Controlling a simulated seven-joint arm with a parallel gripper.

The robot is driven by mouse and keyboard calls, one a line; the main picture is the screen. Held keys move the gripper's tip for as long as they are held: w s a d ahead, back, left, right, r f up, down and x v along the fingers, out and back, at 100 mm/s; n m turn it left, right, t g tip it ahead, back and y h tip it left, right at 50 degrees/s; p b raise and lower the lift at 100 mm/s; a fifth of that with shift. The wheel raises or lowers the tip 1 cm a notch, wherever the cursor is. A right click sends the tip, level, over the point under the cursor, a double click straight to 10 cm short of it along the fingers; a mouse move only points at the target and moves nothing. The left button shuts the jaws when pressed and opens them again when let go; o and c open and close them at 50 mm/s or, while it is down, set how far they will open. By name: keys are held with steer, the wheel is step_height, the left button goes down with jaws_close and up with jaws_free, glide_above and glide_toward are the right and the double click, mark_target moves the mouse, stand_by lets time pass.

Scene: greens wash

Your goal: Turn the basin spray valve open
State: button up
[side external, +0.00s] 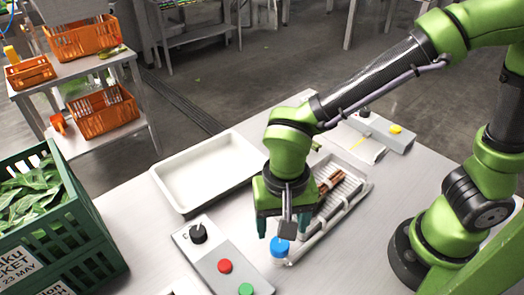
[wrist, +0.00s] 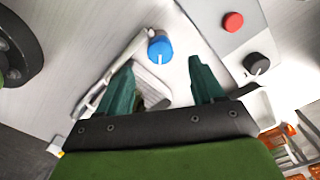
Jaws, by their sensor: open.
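A round blue knob (side external: 279,247) with a white pointer mark stands at the front of the table, just right of the grey control box; none of the knobs is visibly labelled as the spray valve. In the wrist view the blue knob (wrist: 160,47) shows beyond the gap between my fingertips. My gripper (side external: 283,230) points down close above it, its teal fingers apart and nothing between them. It also shows in the wrist view (wrist: 162,65). Contact with the knob is not visible. A white basin (side external: 205,172) lies empty behind the control box.
The control box (side external: 217,262) carries a black knob (side external: 198,234), a red button (side external: 225,266) and a green button (side external: 246,289). A tray with brown sticks (side external: 328,182) lies right of my gripper. A green crate of leaves (side external: 85,225) stands at left. Another box (side external: 382,134) sits behind.

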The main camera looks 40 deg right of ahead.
mark_target(280, 245)
step_height(280, 245, down, 7)
steer(key=shift+r, duration=0.1)
stand_by(0.3)
steer(key=c, duration=1.1)
steer(key=shift+o, duration=0.2)
